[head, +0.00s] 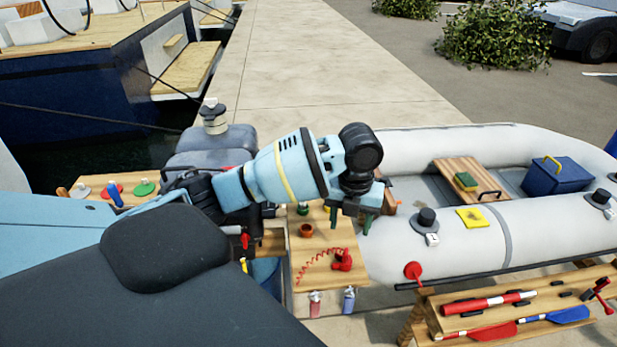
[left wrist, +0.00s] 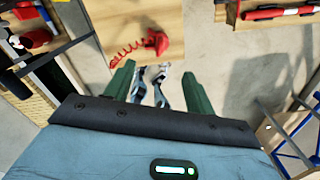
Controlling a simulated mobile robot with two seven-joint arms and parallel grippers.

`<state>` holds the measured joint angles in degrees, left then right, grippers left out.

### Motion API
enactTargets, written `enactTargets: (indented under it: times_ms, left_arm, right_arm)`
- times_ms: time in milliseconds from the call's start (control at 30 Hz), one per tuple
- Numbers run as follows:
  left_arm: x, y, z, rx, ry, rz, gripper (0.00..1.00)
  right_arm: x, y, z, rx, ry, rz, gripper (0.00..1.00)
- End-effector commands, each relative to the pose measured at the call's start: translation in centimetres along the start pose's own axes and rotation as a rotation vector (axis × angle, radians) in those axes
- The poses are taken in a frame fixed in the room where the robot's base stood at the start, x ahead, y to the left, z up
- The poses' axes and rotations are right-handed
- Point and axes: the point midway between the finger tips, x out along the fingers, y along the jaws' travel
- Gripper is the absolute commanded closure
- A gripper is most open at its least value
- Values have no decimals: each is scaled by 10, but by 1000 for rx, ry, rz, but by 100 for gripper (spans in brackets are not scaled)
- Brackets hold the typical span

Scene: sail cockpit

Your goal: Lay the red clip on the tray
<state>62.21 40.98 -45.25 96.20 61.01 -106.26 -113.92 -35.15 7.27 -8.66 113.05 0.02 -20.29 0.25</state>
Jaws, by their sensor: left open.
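A red piece (head: 342,260) with a coiled red cord (head: 318,265) lies on a light wooden board; it looks like the red clip, though its shape is small. It also shows in the left wrist view (left wrist: 156,42), beyond the fingertips. My left gripper (head: 350,218) is open above the board, with its green fingers (left wrist: 157,86) apart. Nothing is visibly gripped; two grey-blue objects (left wrist: 150,86) show between the fingers, and I cannot tell how far below they are. I cannot pick out a tray for certain; the wooden board (head: 312,278) is the nearest flat surface. My right gripper is not in view.
A small brown pot (head: 306,230) stands on the board. A grey inflatable boat (head: 550,228) lies to the right. A wooden bench with a red-and-white tube (head: 488,303) and paddles is at the lower right.

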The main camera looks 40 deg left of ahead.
Motion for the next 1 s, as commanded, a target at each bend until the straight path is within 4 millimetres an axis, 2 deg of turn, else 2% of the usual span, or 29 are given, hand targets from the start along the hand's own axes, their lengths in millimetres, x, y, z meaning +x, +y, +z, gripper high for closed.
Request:
enactTargets:
  times_ms: [133, 267, 400, 667, 867, 1000]
  left_arm:
    - [19, -10, -9, -50, 0, -35, 45]
    - [58, -32, -30, -185, 3, -126, 45]
    - [100, -57, -59, -387, 21, -253, 45]
    - [158, -85, -118, -822, 110, -490, 45]
    - [195, -80, -164, -1240, 213, -651, 45]
    - [221, -59, -195, -1541, 275, -731, 45]
  right_arm:
    - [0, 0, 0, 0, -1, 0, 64]
    - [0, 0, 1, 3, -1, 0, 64]
    - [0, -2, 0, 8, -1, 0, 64]
    - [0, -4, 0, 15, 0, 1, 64]
    - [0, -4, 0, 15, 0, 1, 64]
    - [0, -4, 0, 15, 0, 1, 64]
